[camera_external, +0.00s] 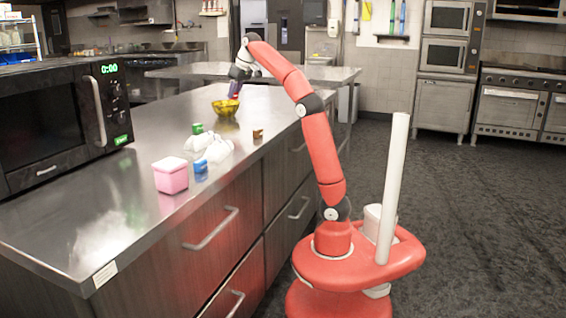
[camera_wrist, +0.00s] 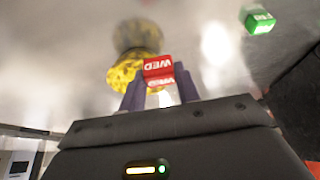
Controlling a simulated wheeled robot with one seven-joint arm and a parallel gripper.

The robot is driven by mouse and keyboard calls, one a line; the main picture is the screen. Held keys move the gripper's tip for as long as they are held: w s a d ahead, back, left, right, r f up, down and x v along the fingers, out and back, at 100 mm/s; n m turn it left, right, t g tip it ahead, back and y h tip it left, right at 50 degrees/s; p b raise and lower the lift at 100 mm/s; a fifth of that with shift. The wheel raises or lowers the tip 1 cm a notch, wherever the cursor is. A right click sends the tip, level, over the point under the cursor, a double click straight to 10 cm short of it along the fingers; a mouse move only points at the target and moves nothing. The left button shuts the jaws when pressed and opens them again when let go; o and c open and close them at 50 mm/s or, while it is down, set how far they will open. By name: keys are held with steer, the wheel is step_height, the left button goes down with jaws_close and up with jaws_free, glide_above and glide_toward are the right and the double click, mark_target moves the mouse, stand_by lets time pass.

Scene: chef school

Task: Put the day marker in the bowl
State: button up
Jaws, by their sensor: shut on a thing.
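The day marker is a red block (camera_wrist: 158,67) with white "WED" lettering. In the wrist view it sits between the purple fingers of my gripper (camera_wrist: 160,82), which are shut on it. The yellow patterned bowl (camera_wrist: 122,72) shows just behind the block, partly hidden by it. In the external view the bowl (camera_external: 225,107) stands on the steel counter, and my gripper (camera_external: 235,89) is just above it, at its right side. The block cannot be made out clearly in the external view.
On the counter (camera_external: 130,200) nearer the camera are a green block (camera_external: 197,128), also in the wrist view (camera_wrist: 259,20), a small brown block (camera_external: 257,133), white translucent items (camera_external: 210,148), a blue block (camera_external: 200,170) and a pink box (camera_external: 170,175). A microwave (camera_external: 60,120) stands left.

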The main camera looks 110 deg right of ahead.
mark_target(227, 107)
steer(key=shift+h, duration=0.3)
steer(key=d, duration=0.3)
steer(key=s+d+f, duration=0.1)
steer(key=shift+d+f, duration=0.1)
steer(key=shift+d, duration=0.3)
steer(key=shift+n, duration=0.4)
steer(key=d+f, duration=0.1)
steer(key=w+d+f, duration=0.1)
steer(key=w+d+f+p, duration=0.1)
steer(key=d, duration=0.1)
steer(key=shift+f, duration=0.2)
steer(key=x, duration=0.2)
steer(key=shift+a+f+b, duration=0.1)
steer(key=shift+f+b, duration=0.3)
steer(key=shift+f, duration=0.55)
steer(key=shift+f, duration=0.1)
steer(key=o, duration=0.7)
